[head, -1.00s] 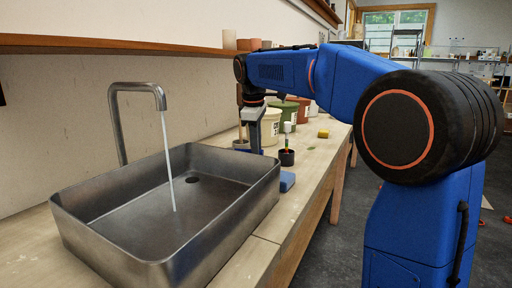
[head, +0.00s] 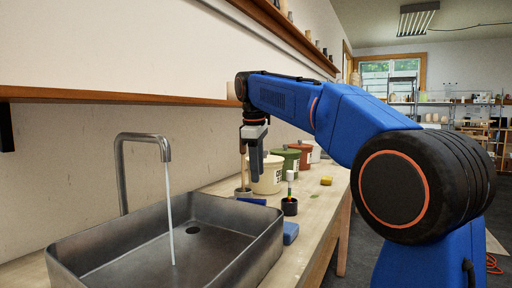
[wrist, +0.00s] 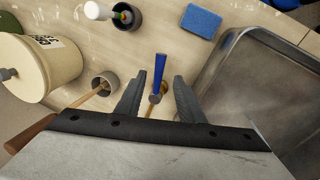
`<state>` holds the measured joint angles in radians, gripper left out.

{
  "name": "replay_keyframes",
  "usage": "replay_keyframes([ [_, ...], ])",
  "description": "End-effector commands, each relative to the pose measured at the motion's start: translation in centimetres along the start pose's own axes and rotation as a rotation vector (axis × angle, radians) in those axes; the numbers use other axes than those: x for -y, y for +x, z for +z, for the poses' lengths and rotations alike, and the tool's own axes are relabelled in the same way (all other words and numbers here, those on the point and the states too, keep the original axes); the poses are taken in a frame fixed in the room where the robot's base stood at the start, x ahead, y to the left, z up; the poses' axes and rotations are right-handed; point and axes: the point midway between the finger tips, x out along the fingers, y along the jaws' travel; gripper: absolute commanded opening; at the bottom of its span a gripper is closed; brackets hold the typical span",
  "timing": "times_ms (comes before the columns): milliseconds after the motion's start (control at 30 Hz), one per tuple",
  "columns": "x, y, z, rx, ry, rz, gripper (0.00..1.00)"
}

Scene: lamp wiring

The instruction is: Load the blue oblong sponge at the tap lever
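The blue oblong sponge (head: 290,232) lies flat on the counter beside the sink's right wall. The wrist view shows it too (wrist: 201,21), at the top, apart from my fingers. The tap lever, with a blue handle (wrist: 159,75), stands behind the sink; in the head view its blue handle (head: 252,201) shows past the rim. My gripper (wrist: 160,82) is open and empty, its fingers apart on either side of the lever in the wrist view. In the head view my gripper (head: 250,165) hangs above the lever. Water runs from the spout (head: 145,150).
The metal sink (head: 225,262) fills the near counter. A black pot (head: 289,207) holding a white-ended tool, a cream tub (head: 268,174), a green tub (head: 291,159) and a yellow sponge (head: 326,181) stand farther back. A grey cup (wrist: 105,84) with a stick is near my fingers.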

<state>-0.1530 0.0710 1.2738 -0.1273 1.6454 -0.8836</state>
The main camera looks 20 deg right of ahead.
Motion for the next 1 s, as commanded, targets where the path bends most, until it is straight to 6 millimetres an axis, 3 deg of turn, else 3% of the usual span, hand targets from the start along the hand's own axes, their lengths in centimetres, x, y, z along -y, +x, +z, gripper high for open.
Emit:
replay_keyframes([
  [200, -0.1, -4.2, -0.1, -0.002, -0.001, 0.002, 0.35],
  [433, 0.0, -7.1, -0.1, -0.001, -0.001, 0.001, 0.35],
  [1000, 0.0, -7.9, 0.0, 0.0, 0.0, 0.0, 0.35],
])
